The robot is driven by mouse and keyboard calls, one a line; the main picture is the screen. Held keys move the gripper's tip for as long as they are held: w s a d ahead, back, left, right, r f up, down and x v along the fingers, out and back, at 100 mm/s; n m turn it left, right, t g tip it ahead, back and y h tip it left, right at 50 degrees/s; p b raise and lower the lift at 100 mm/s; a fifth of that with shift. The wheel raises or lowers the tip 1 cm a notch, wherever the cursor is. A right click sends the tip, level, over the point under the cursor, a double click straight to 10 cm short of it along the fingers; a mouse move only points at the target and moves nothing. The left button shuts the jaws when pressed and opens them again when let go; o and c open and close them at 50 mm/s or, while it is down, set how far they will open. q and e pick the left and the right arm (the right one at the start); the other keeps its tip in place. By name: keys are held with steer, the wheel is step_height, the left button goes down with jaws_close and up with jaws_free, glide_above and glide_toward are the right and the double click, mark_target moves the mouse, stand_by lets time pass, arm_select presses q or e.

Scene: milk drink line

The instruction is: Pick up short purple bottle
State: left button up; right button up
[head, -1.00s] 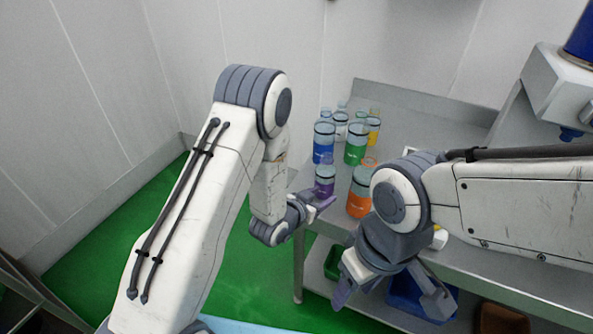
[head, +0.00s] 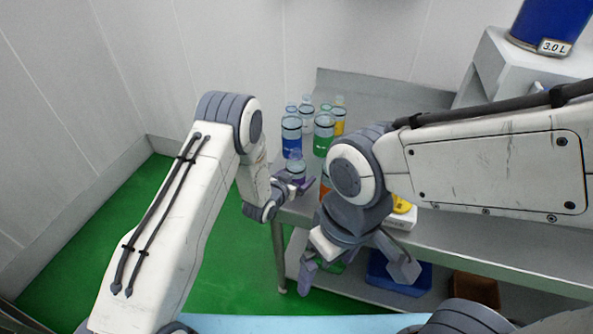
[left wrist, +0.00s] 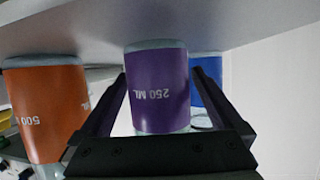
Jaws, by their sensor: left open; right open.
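The short purple bottle (head: 296,167), marked 250 ML, stands upright near the table's left edge in the head view. My left gripper (head: 293,185) is open right at it, partly covering its lower part. In the left wrist view, which shows the scene upside down, the purple bottle (left wrist: 158,90) sits between the two spread fingers, with small gaps at the sides. My right gripper (head: 354,272) is open and empty, in front of the table's edge.
An orange bottle (head: 325,186), marked 500 ML, stands close beside the purple one, partly hidden by my right arm. Blue (head: 291,142), green (head: 323,138) and yellow (head: 339,122) bottles stand behind. A blue bin (head: 385,275) is on the lower shelf. The table's back is clear.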

mark_target(300, 154)
arm_select(q)
steer(key=shift+w+d+f, duration=0.2)
steer(key=shift+w+d, duration=0.05)
steer(key=shift+w, duration=0.15)
steer(key=c, duration=1.3)
step_height(300, 154, up, 9)
steer(key=shift+r+b, duration=0.1)
steer(key=shift+b, duration=0.85)
step_height(300, 154, up, 14)
steer(key=p, duration=0.7)
steer(key=shift+p, duration=0.4)
